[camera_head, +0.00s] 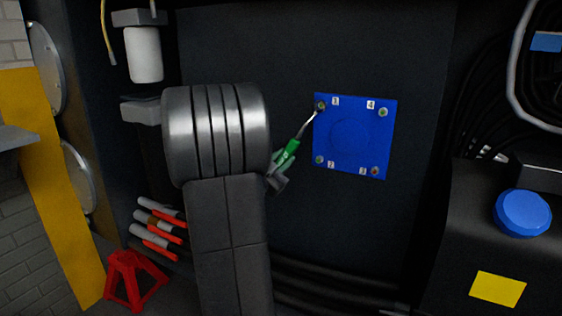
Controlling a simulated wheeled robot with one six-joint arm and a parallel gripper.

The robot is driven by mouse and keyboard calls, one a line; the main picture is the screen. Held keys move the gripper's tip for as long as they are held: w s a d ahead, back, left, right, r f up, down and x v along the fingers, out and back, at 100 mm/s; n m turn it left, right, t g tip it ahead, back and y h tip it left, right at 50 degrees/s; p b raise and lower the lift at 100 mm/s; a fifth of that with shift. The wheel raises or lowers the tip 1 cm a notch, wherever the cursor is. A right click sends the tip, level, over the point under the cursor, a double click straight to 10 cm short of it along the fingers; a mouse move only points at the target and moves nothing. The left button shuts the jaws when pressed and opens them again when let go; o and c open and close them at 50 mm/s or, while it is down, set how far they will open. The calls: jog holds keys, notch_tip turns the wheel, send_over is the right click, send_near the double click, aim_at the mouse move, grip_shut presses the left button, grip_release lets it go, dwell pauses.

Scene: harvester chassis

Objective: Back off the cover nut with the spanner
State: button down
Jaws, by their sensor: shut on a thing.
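The blue square cover (352,165) is fixed on the dark chassis wall, with a round raised middle and a nut near each corner beside a small white number label. The spanner (291,146) has a green handle and a thin metal shank that slants up and right. Its tip is at the cover's upper-left nut (321,105); I cannot tell whether it is seated on the nut. My gripper (279,169) is shut on the spanner's green handle, left of the cover. My arm's grey links hide part of the gripper and the wall behind. The other nuts, such as the upper-right nut (383,112), are clear.
A white canister (143,54) hangs at the upper left. Red-ended cylinders (158,228) and a red stand (133,278) are at the lower left, by a yellow post (50,185). A blue cap (522,212) sits on a dark housing at right. Wall around the cover is free.

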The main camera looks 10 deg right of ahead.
jog(key=shift+w+d, duration=0.25)
jog(key=shift+w, duration=0.1)
jog(key=shift+s+d+f+n+t+y+b, duration=0.15)
jog(key=shift+s+d+f+n+t+b, duration=0.2)
jog(key=shift+d+n, duration=0.35)
jog(key=shift+s+d+f+n+t+y, duration=0.15)
jog(key=shift+s+d+f+n, duration=0.15)
jog(key=shift+s+d+n, duration=0.4)
jog(key=shift+w+a, duration=0.15)
jog(key=shift+s+d+f+n+t+y, duration=0.25)
jog(key=shift+s+d+n, duration=0.2)
jog(key=shift+d+n, duration=0.25)
jog(key=shift+s+d+f+n+t+y, duration=0.15)
jog(key=shift+s+d+n+t+y, duration=0.2)
jog(key=shift+d+n, duration=0.35)
jog(key=shift+s+a, duration=0.1)
jog(key=shift+s+d+n+b, duration=0.4)
jog(key=shift+s+d+n, duration=0.2)
jog(key=shift+d+n, duration=0.35)
jog(key=shift+s+d+n+t+y, duration=0.3)
jog(key=shift+d+n+y, duration=0.1)
jog(key=shift+n, duration=0.25)
